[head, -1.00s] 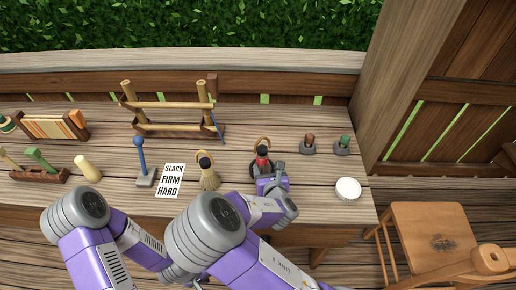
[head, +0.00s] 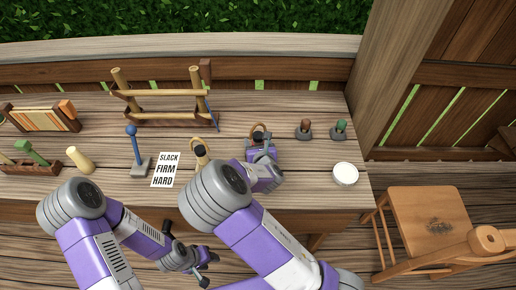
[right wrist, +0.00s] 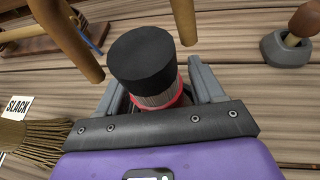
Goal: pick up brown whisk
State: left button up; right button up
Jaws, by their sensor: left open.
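My right gripper (head: 262,148) is at a different piece, with a black top (right wrist: 142,58) and a red band. Its fingers (right wrist: 160,95) lie on both sides of that piece; whether they grip it I cannot tell. My left gripper (head: 206,268) is open and empty, low in front of the table.
A wooden rack (head: 160,95) stands behind. Two small knobbed pieces (head: 304,130) (head: 338,130) and a white round dish (head: 345,174) are right. A wooden chair (head: 432,220) stands at right.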

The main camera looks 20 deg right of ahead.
jog(key=c, duration=1.1)
jog(key=shift+o, duration=0.2)
jog(key=shift+r, duration=0.1)
